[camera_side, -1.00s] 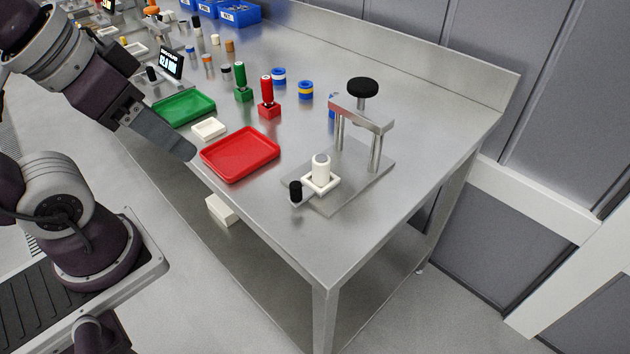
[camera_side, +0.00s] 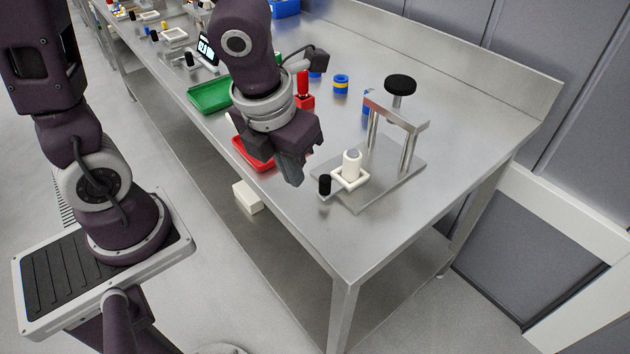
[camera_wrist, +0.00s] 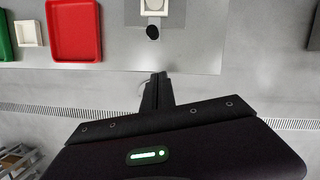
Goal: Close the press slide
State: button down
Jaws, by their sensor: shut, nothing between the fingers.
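The press (camera_side: 399,128) stands on the table, a metal frame on two posts with a black round knob (camera_side: 400,84) on top. Its slide is a white square holder (camera_side: 351,178) carrying a white cylinder (camera_side: 351,163). The slide sits out in front of the posts on the base plate (camera_side: 385,188). A black handle (camera_side: 325,185) is at its near end. In the wrist view the handle (camera_wrist: 152,32) and holder (camera_wrist: 155,7) are at the top. My gripper (camera_side: 294,180) is shut and empty, left of the handle and apart from it.
A red tray (camera_side: 252,153) is partly hidden behind my gripper. A green tray (camera_side: 210,96), a red stamp-like block (camera_side: 304,98) and blue-yellow rings (camera_side: 341,84) are farther back. The tabletop in front of the press is clear, up to the table's edge.

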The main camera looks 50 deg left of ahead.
aim_at(360, 154)
jog(key=x, duration=0.8)
jog(key=shift+d+f, duration=0.1)
jog(key=shift+f, duration=0.15)
jog(key=shift+w+a+r, duration=0.1)
jog(key=shift+w+a, duration=0.1)
jog(key=shift+w, duration=0.4)
jog(key=shift+w+a+r, duration=0.1)
jog(key=shift+w+a, duration=0.1)
jog(key=shift+w, duration=0.45)
jog(key=shift+w+a, duration=0.15)
jog(key=shift+w, duration=0.5)
jog(key=shift+w, duration=0.3)
jog(key=w, duration=1)
jog(key=shift+w, duration=0.35)
jog(key=shift+w+r, duration=0.1)
jog(key=shift+w, duration=0.25)
